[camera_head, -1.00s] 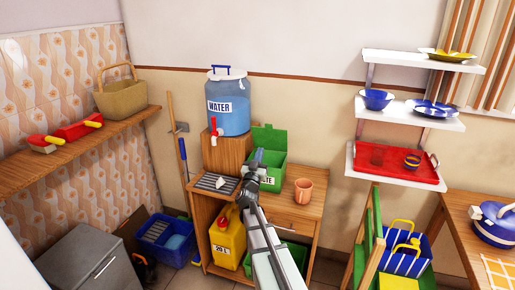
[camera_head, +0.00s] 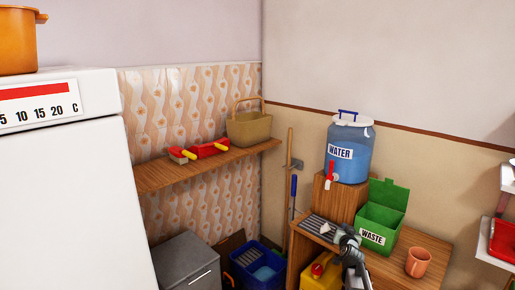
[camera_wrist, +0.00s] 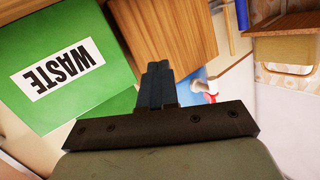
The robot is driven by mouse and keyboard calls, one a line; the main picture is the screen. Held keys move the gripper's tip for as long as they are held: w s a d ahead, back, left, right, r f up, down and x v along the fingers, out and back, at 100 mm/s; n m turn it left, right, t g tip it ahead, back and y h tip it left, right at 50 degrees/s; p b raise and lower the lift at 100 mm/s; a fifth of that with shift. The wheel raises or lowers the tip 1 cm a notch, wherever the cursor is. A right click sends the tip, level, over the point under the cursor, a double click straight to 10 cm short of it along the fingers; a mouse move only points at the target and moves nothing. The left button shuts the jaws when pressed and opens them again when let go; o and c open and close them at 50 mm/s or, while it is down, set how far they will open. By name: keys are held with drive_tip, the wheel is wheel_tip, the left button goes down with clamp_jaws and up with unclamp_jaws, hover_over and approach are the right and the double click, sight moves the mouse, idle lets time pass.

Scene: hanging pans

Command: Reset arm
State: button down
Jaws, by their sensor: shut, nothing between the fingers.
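My gripper (camera_head: 347,236) is shut and empty. In the head view it is in front of the wooden stand, just left of the green box labelled WASTE (camera_head: 382,216). The wrist view shows its two dark fingers (camera_wrist: 158,82) pressed together. The green box (camera_wrist: 62,62) fills the left of that view, with its label upside down. My arm comes up from the bottom edge of the head view.
A blue WATER dispenser (camera_head: 349,149) with a red tap stands on a wooden block behind. A terracotta cup (camera_head: 418,262) is right of the green box. A yellow can (camera_head: 321,272) is below. A wall shelf (camera_head: 160,176) carries a basket (camera_head: 249,129). A white cabinet (camera_head: 65,190) blocks the left.

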drive_tip(key=s+a+f+n+g+y, duration=0.15)
drive_tip(key=s+a+f+g, duration=0.35)
drive_tip(key=s+f, duration=0.55)
drive_tip(key=s+a+f+g+y, duration=0.35)
drive_tip(key=s+f+g, duration=0.25)
drive_tip(key=s+f, duration=0.5)
drive_tip(key=s+a+f+n+g, duration=0.1)
drive_tip(key=s+a+f+g, duration=0.2)
drive_tip(key=s+f, duration=0.4)
drive_tip(key=s+a+f+n+g+h, duration=0.1)
drive_tip(key=s+a+f+g, duration=0.2)
drive_tip(key=s, duration=1.7)
drive_tip(key=s+a+f+n+g, duration=0.1)
drive_tip(key=s+a+f+g, duration=0.2)
drive_tip(key=s+f, duration=0.8)
drive_tip(key=s+g, duration=0.2)
drive_tip(key=shift+s+a+f+h, duration=0.2)
drive_tip(key=shift+s+a+h, duration=0.15)
drive_tip(key=shift+h, duration=0.05)
